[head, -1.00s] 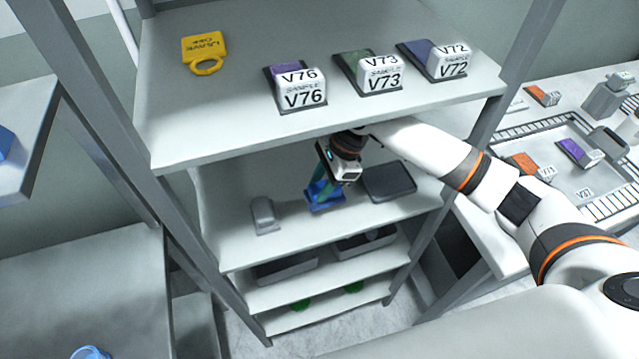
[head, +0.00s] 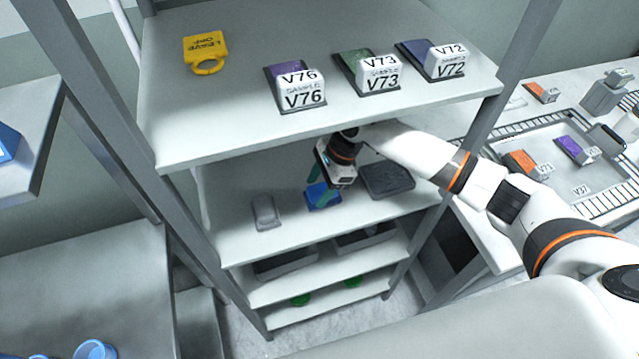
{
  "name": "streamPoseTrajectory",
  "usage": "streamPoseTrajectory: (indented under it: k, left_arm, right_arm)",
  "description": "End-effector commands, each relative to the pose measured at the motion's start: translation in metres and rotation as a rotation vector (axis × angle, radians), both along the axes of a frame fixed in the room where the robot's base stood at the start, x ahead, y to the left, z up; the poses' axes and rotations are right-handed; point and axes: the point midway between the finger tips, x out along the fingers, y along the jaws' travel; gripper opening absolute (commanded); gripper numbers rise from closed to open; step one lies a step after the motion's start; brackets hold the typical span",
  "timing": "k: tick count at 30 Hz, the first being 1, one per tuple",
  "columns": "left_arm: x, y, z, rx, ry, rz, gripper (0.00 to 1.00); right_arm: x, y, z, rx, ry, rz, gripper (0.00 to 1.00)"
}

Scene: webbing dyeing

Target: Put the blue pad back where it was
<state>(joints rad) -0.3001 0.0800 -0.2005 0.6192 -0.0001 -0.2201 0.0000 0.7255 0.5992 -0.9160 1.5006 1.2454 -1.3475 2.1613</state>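The blue pad (head: 320,195) lies on the second shelf of the rack, between a small grey block and a dark grey tray. My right gripper (head: 325,186) reaches in under the top shelf and points down at the pad. Its greenish fingers look spread apart, one on each side of the pad; the gripper body hides part of the view there, and I cannot tell if a finger still touches it. My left gripper is not in view.
The grey block (head: 265,212) stands left of the pad and the dark tray (head: 388,180) right of it. The top shelf (head: 215,125) sits close above my arm and holds labelled sample blocks and a yellow tag (head: 204,52). Bins (head: 285,265) are below.

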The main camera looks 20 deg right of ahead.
Motion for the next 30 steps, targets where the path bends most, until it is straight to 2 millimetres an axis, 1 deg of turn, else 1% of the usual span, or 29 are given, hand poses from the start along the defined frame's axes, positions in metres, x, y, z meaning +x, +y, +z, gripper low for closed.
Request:
streamPoseTrajectory:
  k: [7,10,14,19,21,24,30]
  left_arm:
    - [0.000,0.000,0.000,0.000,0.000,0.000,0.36]
    - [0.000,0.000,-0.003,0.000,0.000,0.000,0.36]
    - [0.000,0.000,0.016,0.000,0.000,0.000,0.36]
    - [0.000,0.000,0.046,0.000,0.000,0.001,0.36]
    - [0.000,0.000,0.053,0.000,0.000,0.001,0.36]
    - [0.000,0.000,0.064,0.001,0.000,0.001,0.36]
    - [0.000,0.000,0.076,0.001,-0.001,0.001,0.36]
  right_arm:
    - [0.000,0.000,0.000,-0.001,0.000,0.000,0.57]
    - [0.000,-0.001,0.003,-0.002,-0.001,0.000,0.57]
    - [0.000,-0.004,0.018,-0.001,0.000,-0.001,0.57]
    - [0.000,-0.013,0.041,-0.001,0.003,-0.002,0.57]
    - [0.000,-0.035,0.037,-0.004,0.006,-0.008,0.57]
    - [0.001,-0.060,0.036,-0.003,0.005,-0.007,0.57]
    - [0.002,-0.103,0.032,-0.002,0.004,-0.005,0.57]
